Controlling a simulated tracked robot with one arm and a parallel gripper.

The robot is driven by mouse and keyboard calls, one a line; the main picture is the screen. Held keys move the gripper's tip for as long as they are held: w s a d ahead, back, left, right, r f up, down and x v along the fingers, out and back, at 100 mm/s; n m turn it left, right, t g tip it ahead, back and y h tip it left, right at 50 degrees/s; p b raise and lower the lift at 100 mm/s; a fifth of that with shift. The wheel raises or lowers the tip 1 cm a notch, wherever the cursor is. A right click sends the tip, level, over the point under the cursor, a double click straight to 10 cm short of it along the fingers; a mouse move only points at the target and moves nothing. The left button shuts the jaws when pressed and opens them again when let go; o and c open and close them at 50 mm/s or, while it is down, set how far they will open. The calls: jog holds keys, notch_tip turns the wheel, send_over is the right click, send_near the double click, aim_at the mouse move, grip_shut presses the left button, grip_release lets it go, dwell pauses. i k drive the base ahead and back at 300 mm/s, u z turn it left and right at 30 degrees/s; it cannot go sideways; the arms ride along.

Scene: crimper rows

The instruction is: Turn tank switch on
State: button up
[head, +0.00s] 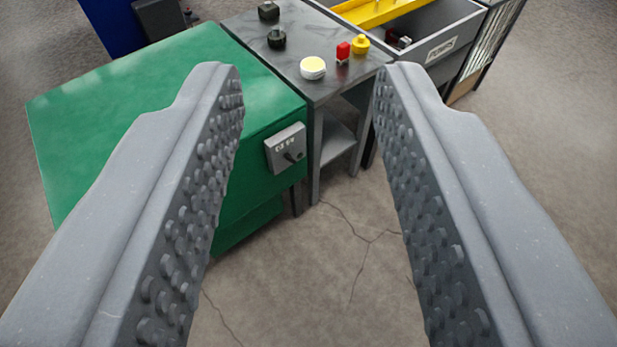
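A green tank (130,110) stands at the left, partly hidden by my left finger. A small grey switch box (285,147) with a dark knob (293,156) and a small label is on its side facing me. I cannot read the knob's position. My gripper (308,85) is wide open and empty, with its two studded grey fingers on either side of the picture. The switch box shows between the fingers, nearer the left one, and looks apart from both.
A grey metal table (290,40) behind holds a white-and-yellow round item (313,68), a red item (343,51), a yellow item (361,43) and dark knobs. A grey bin (440,25) with a yellow tray stands at back right. The cracked floor (330,270) in front is clear.

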aim_at(288, 157)
jog(key=u, duration=0.2)
jog(key=i, duration=0.85)
jog(key=z, duration=0.1)
